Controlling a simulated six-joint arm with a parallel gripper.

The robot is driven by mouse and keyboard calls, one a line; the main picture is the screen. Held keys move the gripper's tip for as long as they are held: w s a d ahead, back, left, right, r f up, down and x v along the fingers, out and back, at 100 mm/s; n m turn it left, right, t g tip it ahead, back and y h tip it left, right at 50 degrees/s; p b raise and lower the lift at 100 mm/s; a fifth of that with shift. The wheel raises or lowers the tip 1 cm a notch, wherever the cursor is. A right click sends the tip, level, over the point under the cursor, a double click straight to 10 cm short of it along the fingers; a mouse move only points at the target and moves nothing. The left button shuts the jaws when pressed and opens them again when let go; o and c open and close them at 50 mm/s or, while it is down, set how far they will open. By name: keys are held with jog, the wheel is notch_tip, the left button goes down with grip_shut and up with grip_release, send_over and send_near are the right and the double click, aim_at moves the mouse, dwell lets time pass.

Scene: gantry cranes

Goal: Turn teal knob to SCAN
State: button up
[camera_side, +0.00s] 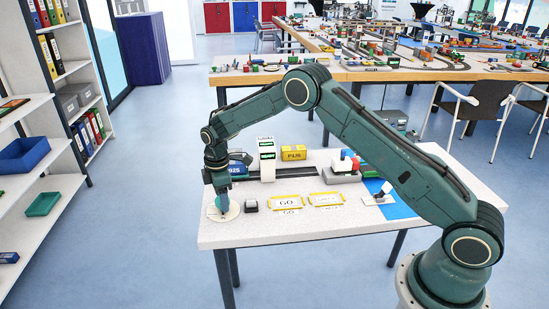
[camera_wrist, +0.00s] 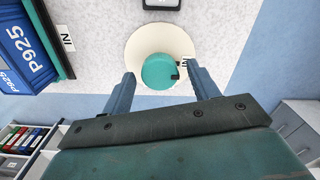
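The teal knob (camera_wrist: 158,72) is a round cap on a cream disc (camera_wrist: 137,40) at the table's near left corner. A small black mark sits at the knob's right edge, beside a partly hidden label (camera_wrist: 185,64) whose word I cannot read. My gripper (camera_wrist: 161,74) is open, with one finger on each side of the knob and gaps between. In the side view my gripper (camera_side: 221,203) points down over the cream disc (camera_side: 232,213) and mostly hides the knob. I cannot tell how far the fingertips are above the disc.
A blue P925 container (camera_wrist: 30,50) and an IN label (camera_wrist: 68,39) lie nearby. A small black device (camera_side: 251,206) stands right of the disc. A white tower (camera_side: 267,160), a yellow block (camera_side: 293,153) and GO plates (camera_side: 286,201) occupy the table (camera_side: 330,225).

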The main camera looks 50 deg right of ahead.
jog(key=c, duration=0.8)
jog(key=shift+m, duration=0.4)
jog(key=m, duration=1.1)
jog(key=o, duration=0.9)
jog(key=shift+o, duration=0.2)
